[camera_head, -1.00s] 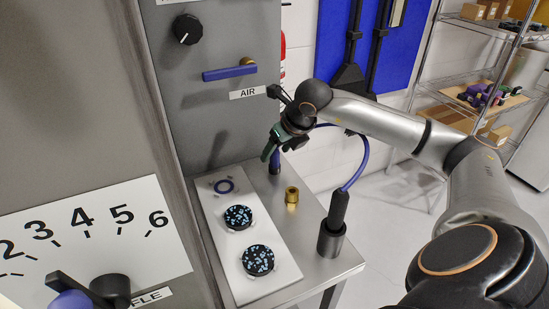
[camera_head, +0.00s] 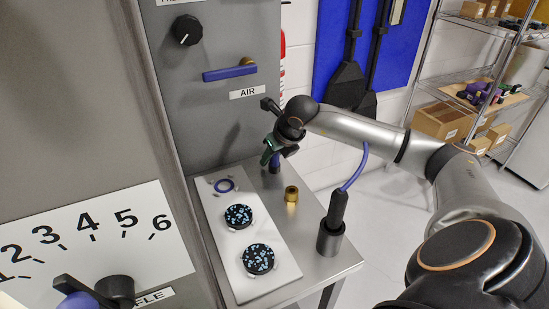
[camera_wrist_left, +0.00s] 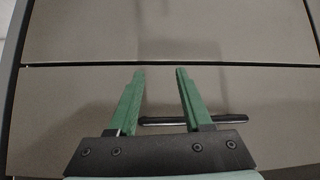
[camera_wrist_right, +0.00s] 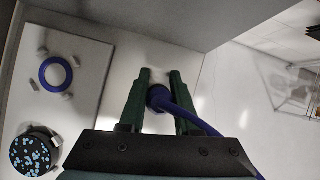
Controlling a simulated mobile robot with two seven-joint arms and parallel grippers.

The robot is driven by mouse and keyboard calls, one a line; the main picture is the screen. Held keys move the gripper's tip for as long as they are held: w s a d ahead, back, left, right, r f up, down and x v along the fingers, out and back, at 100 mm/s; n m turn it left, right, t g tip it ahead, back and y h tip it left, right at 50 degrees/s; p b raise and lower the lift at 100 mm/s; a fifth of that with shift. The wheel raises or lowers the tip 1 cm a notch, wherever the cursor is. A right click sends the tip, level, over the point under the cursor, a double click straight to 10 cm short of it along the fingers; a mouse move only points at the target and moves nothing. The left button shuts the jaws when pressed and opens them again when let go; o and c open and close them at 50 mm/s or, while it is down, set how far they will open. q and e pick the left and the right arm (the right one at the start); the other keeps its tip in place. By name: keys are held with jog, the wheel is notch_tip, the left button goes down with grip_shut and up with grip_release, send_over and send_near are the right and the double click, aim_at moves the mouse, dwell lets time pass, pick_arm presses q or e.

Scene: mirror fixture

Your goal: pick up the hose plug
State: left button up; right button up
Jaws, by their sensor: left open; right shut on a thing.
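The hose plug (camera_head: 275,166) is a small dark blue piece at the back of the steel counter, just below my right gripper (camera_head: 270,154). In the right wrist view the plug (camera_wrist_right: 158,97) and its blue hose sit between the green fingers of my right gripper (camera_wrist_right: 160,76), which is shut on it. The plug's lower end is hidden in that view, and I cannot tell whether it touches the counter. My left gripper (camera_wrist_left: 160,72) is open and empty in front of a grey-brown panel.
The blue hose (camera_head: 355,172) runs to a dark cylindrical holder (camera_head: 330,240) at the counter's right. A brass fitting (camera_head: 291,194) stands nearby. A white plate (camera_head: 262,283) carries a blue ring (camera_head: 224,185) and two speckled black discs. A black bar (camera_wrist_left: 190,120) lies beyond my left fingers.

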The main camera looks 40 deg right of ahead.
grip_shut()
